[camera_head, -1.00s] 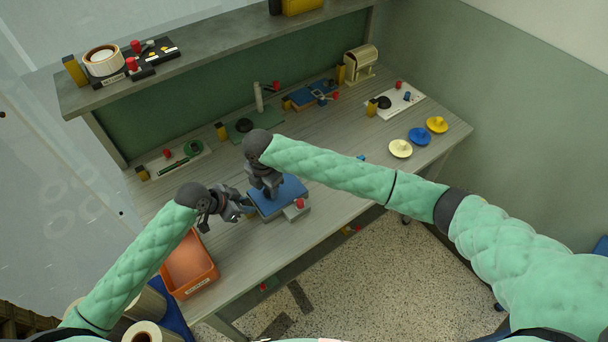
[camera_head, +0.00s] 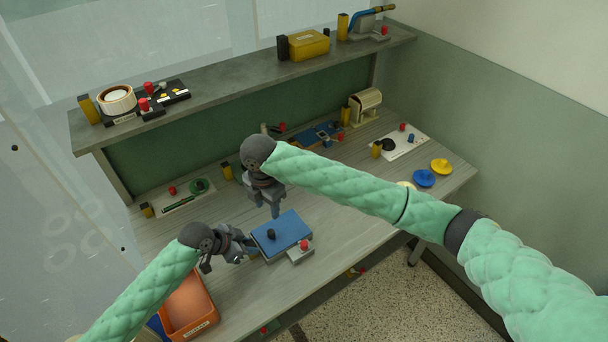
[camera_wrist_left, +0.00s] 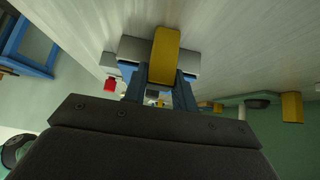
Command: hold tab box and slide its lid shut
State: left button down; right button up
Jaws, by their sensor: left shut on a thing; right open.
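The tab box has a blue lid (camera_head: 283,233) with a black knob (camera_head: 271,234) on top. It sits on the table near the front edge. I cannot tell from here whether the lid is fully shut. My left gripper (camera_head: 250,244) is at the box's left side. In the left wrist view its fingers are shut on the box's yellow tab (camera_wrist_left: 165,55), with the box's grey body (camera_wrist_left: 133,48) behind. My right gripper (camera_head: 272,212) is open and empty, above the far left part of the lid and apart from the knob.
A grey block with a red button (camera_head: 304,244) is at the box's right front corner. An orange bin (camera_head: 190,308) is at the front left. Discs, small boards and a shelf (camera_head: 230,80) are farther back. The table (camera_head: 345,215) right of the box is clear.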

dwell(0.3)
pick_arm(q)
jog(key=c, duration=1.1)
grip_release()
jog(key=shift+o, duration=0.2)
jog(key=v, duration=1.2)
jog(key=shift+f, duration=0.1)
